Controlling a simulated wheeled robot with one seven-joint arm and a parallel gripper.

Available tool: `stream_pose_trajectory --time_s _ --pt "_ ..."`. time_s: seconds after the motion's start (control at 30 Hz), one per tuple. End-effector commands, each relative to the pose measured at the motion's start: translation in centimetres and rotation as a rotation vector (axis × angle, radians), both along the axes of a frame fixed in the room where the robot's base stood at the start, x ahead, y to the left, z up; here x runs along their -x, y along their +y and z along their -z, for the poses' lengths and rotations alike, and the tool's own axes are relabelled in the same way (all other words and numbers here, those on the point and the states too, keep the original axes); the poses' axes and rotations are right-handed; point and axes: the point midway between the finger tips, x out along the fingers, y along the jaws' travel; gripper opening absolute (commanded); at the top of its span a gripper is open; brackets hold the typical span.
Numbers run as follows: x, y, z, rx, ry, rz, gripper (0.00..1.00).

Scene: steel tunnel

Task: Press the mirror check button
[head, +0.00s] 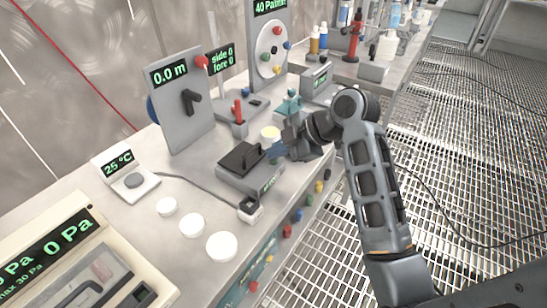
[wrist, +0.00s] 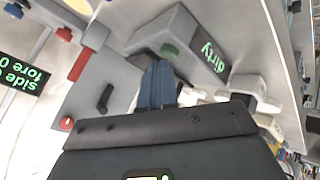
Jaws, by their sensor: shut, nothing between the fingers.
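The mirror check device is a grey box (head: 243,184) with a black block on top, in the middle of the bench in the head view. Its small screen reads "dirty" in green in the wrist view (wrist: 208,54). A round green button (wrist: 169,50) sits on the box beside that screen. My gripper (head: 276,151) is shut and empty, with blue fingers, just over the box's far right end. In the wrist view the fingertips (wrist: 157,66) point at the button and lie very close to it; I cannot tell whether they touch.
A tall panel reading "0.0 m" (head: 181,108) and a smaller stand with a red lever (head: 237,118) stand behind the box. A cream disc (head: 270,133) is beside my gripper. White discs (head: 192,225) and a cable lie in front. The grated floor is right.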

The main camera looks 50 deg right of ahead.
Motion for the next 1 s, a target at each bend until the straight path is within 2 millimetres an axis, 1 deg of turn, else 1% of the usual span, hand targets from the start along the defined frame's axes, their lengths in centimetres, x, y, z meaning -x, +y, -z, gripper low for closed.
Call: stream_pose_trajectory --time_s 0.33,0.77,1.0 --pt "0.0 0.0 -1.6 0.0 0.0 0.0 0.0" --pt "0.0 0.0 -1.8 0.0 0.0 0.0 0.0" --pt "0.0 0.0 -3.9 0.001 0.0 -0.001 0.0"
